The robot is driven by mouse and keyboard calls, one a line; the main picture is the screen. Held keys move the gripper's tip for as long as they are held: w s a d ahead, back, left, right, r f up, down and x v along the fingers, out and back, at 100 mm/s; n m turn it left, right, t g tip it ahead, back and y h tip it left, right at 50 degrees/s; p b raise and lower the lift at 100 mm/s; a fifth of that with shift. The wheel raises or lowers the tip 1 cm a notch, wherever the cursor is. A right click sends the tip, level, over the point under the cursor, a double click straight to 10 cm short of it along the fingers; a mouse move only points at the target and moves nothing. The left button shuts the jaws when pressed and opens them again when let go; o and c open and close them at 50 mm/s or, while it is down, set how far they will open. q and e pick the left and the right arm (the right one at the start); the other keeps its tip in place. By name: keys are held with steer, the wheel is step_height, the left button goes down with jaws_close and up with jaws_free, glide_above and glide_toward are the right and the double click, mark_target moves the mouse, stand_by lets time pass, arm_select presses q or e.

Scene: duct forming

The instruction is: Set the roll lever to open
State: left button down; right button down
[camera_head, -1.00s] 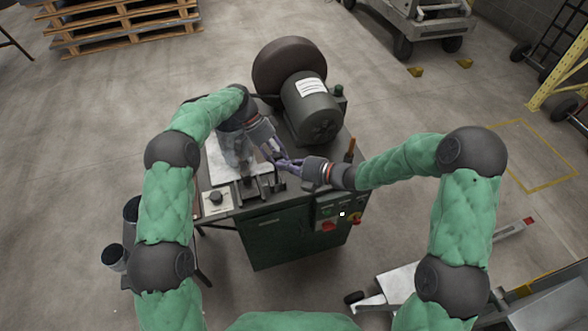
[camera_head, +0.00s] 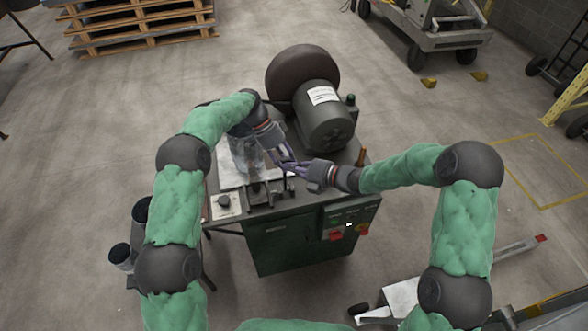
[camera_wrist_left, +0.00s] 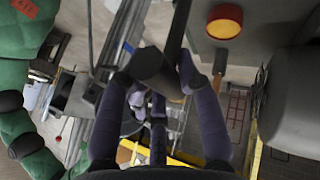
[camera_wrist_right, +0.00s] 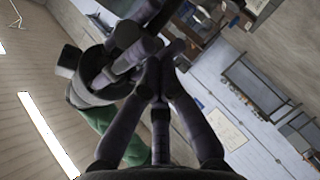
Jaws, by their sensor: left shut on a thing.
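The green duct-forming machine (camera_head: 290,245) stands in the middle of the head view. My left gripper (camera_head: 284,150) is over its top, shut on a dark bar with a thick round end, which appears to be the roll lever (camera_wrist_left: 152,68) in the left wrist view. In the head view the lever is mostly hidden by the grippers. My right gripper (camera_head: 286,168) is close beside the left one, its fingertips nearly meeting it. In the right wrist view its fingers (camera_wrist_right: 163,65) converge in front of dark parts, and whether they hold anything is unclear.
A motor (camera_head: 318,112) with a label sits at the machine's back. A control panel with a red button (camera_head: 336,236) is on its front right. A knob on a white plate (camera_head: 225,203) is at front left. Pallets (camera_head: 140,25) and a cart (camera_head: 430,35) stand behind.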

arm_select(q)
steer(key=shift+s+d+f+g, duration=0.2)
steer(key=shift+s+f+g, duration=0.15)
steer(key=shift+s, duration=0.4)
arm_select(e)
steer(key=shift+w+d, duration=0.1)
steer(key=shift+w, duration=0.4)
arm_select(q)
steer(key=c, duration=0.8)
jaws_free()
steer(key=o, duration=0.4)
steer(key=shift+a, duration=0.1)
steer(key=shift+a+r, duration=0.1)
arm_select(e)
steer(key=shift+a, duration=0.3)
